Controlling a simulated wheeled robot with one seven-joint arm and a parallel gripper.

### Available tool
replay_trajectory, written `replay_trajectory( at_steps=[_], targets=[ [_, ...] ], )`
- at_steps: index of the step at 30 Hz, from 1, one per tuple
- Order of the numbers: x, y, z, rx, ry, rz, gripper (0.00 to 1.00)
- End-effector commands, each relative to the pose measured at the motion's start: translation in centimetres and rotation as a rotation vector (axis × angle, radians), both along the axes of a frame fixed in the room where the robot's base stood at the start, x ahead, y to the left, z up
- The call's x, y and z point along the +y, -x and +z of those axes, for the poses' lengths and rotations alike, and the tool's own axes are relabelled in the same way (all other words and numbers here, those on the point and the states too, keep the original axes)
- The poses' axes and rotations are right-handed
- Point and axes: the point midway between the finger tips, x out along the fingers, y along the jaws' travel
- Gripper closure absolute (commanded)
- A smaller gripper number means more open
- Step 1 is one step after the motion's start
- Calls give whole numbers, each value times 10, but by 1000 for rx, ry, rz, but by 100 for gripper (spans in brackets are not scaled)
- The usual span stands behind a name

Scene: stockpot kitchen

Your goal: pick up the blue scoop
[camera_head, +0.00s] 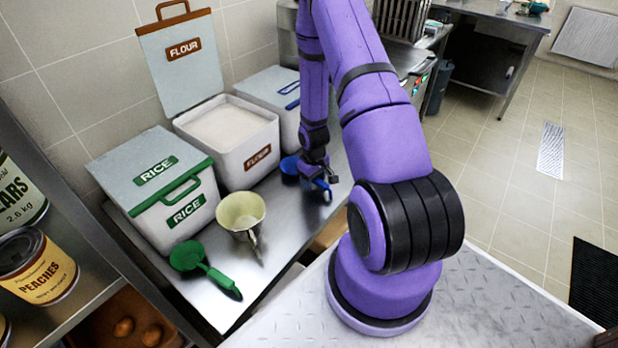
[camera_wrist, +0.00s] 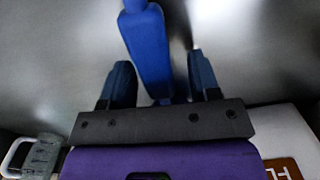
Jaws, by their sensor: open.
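The blue scoop (camera_head: 289,166) lies on the steel counter, partly hidden behind my gripper in the head view. In the wrist view its blue handle (camera_wrist: 147,48) runs down from the top edge and ends between my fingers. My gripper (camera_head: 318,184) is low over the counter at the scoop's handle. In the wrist view my gripper (camera_wrist: 158,85) is open, with one finger on each side of the handle and a gap visible on both sides. The scoop's bowl is out of the wrist view.
A green scoop (camera_head: 205,268) and a cream scoop or funnel (camera_head: 241,212) lie left on the counter (camera_head: 280,236). Behind stand a closed rice bin (camera_head: 165,225), an open flour bin (camera_head: 262,131) and another closed bin (camera_head: 288,118). A can shelf (camera_head: 88,296) is at left.

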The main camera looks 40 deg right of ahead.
Motion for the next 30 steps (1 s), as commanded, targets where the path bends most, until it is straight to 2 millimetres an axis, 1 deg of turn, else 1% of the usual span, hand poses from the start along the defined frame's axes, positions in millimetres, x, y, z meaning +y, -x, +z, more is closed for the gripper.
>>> replay_trajectory(
  at_steps=[2, 3, 5, 6, 8, 9, 10, 20, 30],
  targets=[
    [0, 0, 0, 0, 0, 0, 44],
    [0, 0, 0, 0, 0, 0, 53],
    [0, 0, 0, 0, 0, 0, 67],
    [0, 0, 0, 0, 0, 0, 76],
    [0, 0, 0, 0, 0, 0, 90],
    [0, 0, 0, 0, 0, 0, 99],
    [0, 0, 0, 0, 0, 0, 100],
    [0, -1, 2, 0, 0, 0, 100],
    [6, -12, 19, -2, 1, 2, 100]
  ],
)
